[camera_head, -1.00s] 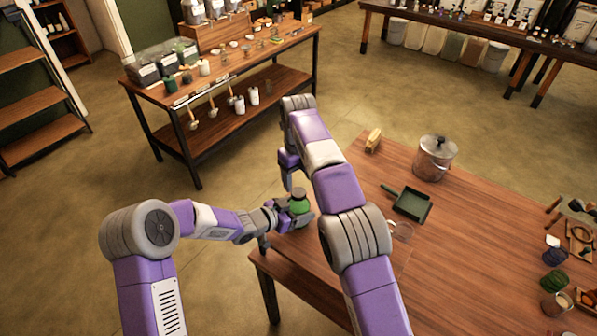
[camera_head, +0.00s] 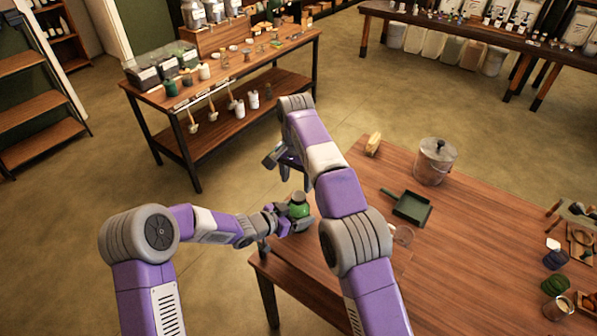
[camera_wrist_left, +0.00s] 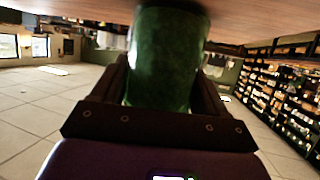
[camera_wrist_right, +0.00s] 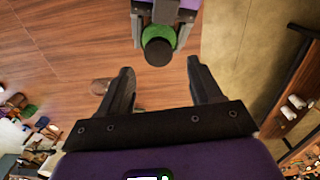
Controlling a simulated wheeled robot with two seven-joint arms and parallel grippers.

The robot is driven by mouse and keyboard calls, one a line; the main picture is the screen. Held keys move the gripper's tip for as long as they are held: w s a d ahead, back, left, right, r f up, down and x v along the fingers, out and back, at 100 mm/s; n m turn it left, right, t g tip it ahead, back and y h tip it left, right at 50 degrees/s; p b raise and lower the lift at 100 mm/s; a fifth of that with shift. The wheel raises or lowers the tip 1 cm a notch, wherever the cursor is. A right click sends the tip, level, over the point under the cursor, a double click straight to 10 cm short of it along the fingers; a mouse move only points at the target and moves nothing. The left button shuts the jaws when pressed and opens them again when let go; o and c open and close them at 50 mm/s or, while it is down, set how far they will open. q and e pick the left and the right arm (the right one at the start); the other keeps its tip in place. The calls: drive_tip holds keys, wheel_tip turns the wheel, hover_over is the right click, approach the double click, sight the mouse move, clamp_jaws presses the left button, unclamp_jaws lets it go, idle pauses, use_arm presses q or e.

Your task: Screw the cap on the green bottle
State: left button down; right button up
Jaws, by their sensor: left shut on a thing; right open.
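The green bottle (camera_head: 299,210) is upright at the near left corner of the table. My left gripper (camera_head: 290,222) is shut around its body; the left wrist view shows the bottle (camera_wrist_left: 168,60) between the fingers. In the right wrist view a round dark cap-like top (camera_wrist_right: 158,51) sits over the green bottle (camera_wrist_right: 157,33); how tightly it sits cannot be told. My right gripper (camera_wrist_right: 160,85) is open and empty, with the bottle beyond its fingertips. In the head view the right gripper (camera_head: 283,158) is above and behind the bottle, partly hidden by my arm.
Small items crowd the right edge. A workbench (camera_head: 225,75) stands behind, across open floor.

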drive_tip(key=n, duration=0.4)
drive_tip(key=shift+r, duration=0.15)
drive_tip(key=n, duration=0.5)
drive_tip(key=shift+r+n, duration=0.15)
drive_tip(key=shift+n, duration=0.25)
drive_tip(key=n, duration=0.3)
drive_tip(key=shift+r+n, duration=0.1)
drive_tip(key=shift+n, duration=0.3)
drive_tip(key=n, duration=0.3)
drive_tip(key=shift+r+n, duration=0.1)
drive_tip(key=shift+n, duration=0.3)
drive_tip(key=n, duration=0.3)
drive_tip(key=shift+r+n, duration=0.1)
drive_tip(key=shift+n, duration=0.2)
drive_tip(key=n, duration=0.5)
drive_tip(key=shift+d+r+n, duration=0.1)
drive_tip(key=shift+r+n, duration=0.1)
drive_tip(key=shift+n, duration=0.1)
drive_tip(key=n, duration=0.3)
drive_tip(key=shift+r+n, duration=0.1)
drive_tip(key=shift+n, duration=0.3)
drive_tip(key=n, duration=0.4)
drive_tip(key=shift+d+r+n, duration=0.15)
drive_tip(key=shift+n, duration=0.25)
